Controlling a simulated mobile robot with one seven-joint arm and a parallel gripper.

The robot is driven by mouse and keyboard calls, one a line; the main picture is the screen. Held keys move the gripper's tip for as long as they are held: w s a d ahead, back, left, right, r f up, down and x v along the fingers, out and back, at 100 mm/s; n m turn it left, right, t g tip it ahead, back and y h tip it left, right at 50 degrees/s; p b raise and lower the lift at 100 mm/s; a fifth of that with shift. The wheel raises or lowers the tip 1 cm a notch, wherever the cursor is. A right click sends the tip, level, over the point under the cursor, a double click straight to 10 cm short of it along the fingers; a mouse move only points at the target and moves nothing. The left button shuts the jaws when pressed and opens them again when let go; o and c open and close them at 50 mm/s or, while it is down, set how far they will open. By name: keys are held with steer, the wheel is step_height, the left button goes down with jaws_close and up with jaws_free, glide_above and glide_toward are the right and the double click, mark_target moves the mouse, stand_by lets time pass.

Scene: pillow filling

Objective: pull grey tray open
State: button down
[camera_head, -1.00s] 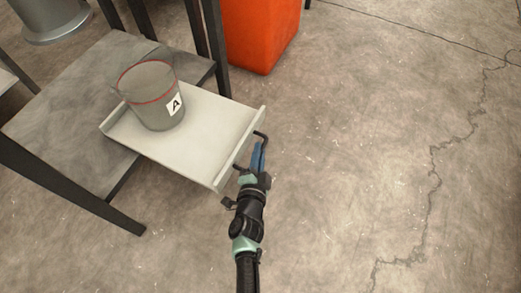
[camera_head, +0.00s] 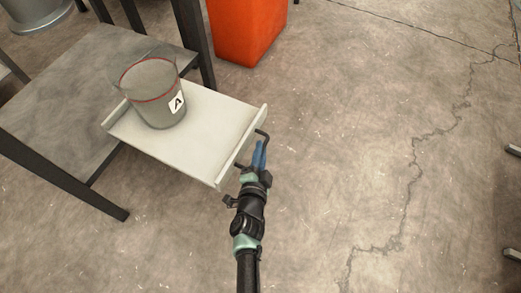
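The grey tray (camera_head: 215,135) sticks out to the right from the dark-legged grey table (camera_head: 50,120). A clear cup (camera_head: 150,92) with a red line and an "A" label stands upright on the tray, filled with something grey. A black handle (camera_head: 264,134) is on the tray's right front edge. My gripper (camera_head: 259,152), with blue fingers, is at this handle. The fingers look close together around the handle bar, but the grip itself is small and partly hidden.
An orange bin (camera_head: 246,30) stands on the floor behind the tray. A grey round container (camera_head: 35,14) is at the top left. Dark pieces (camera_head: 513,151) show at the right edge. The concrete floor right of the tray is clear.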

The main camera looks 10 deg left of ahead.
steer(key=c, duration=0.9)
jaws_free()
steer(key=shift+s, duration=0.1)
steer(key=p+v, duration=0.6)
steer(key=v, duration=0.7)
